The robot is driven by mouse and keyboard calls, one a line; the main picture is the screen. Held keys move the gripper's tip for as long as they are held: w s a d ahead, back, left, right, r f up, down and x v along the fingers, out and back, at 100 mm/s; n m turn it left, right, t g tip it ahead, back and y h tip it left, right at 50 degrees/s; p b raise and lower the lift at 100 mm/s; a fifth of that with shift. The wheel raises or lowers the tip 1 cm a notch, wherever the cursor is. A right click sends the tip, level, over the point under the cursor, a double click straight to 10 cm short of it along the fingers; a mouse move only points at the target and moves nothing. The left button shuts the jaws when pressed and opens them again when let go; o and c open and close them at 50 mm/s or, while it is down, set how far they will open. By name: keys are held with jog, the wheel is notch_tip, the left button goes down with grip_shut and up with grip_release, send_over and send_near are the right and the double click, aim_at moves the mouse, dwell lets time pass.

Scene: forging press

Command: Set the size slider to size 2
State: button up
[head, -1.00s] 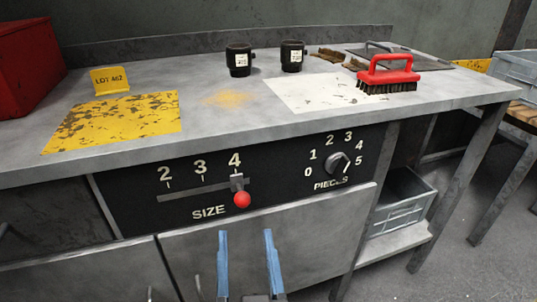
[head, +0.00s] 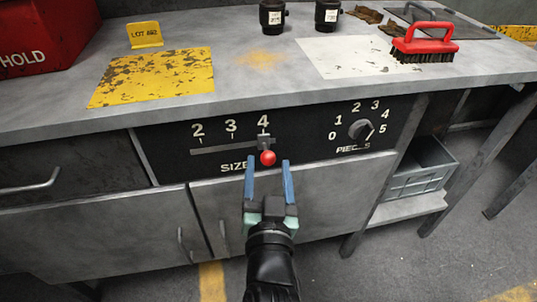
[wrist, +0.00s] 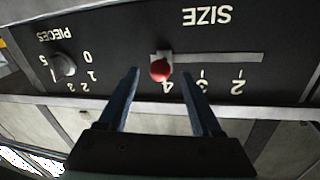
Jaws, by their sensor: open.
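The size slider has a red knob (head: 268,158) at the right end of its horizontal slot (head: 222,149), under the 4 mark. The 2 mark (head: 198,130) is at the slot's left end, with 3 between. My gripper (head: 268,165) is open, its two blue fingers pointing up at the panel. In the head view the knob appears just beyond and between the fingertips. The wrist view shows the panel upside down, with the red knob (wrist: 160,70) ahead of and between the open fingers (wrist: 165,78). I cannot tell whether a finger touches it.
To the right on the same panel is the pieces dial (head: 359,129). Drawer and door handles (head: 30,183) stick out below the worktop. On top are a red box (head: 45,35), a yellow lot sign (head: 145,35), black cups and a red brush (head: 425,42).

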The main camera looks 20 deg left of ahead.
aim_at(268, 163)
jog(key=shift+x, duration=1.7)
jog(key=shift+c, duration=0.3)
grip_shut()
